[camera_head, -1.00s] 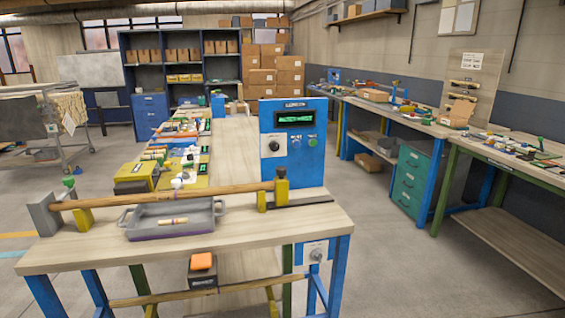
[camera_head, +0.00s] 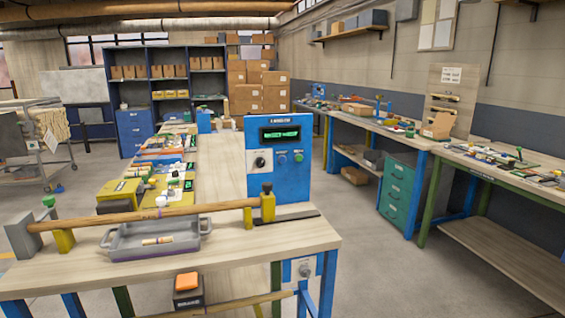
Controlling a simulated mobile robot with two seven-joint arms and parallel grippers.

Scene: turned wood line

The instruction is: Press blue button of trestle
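A wooden trestle table (camera_head: 240,240) with blue legs stands in front of me. An upright blue control panel (camera_head: 278,187) stands at its back right. The panel carries a dark display (camera_head: 282,134) with green characters, a black knob (camera_head: 260,161), a small blue button (camera_head: 282,158) and a green button (camera_head: 298,156) beside it on the right. Nothing covers the buttons. Neither of my grippers is in view.
An orange-topped box (camera_head: 187,288) sits low at the front. Workbenches line the right wall; the floor between is clear.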

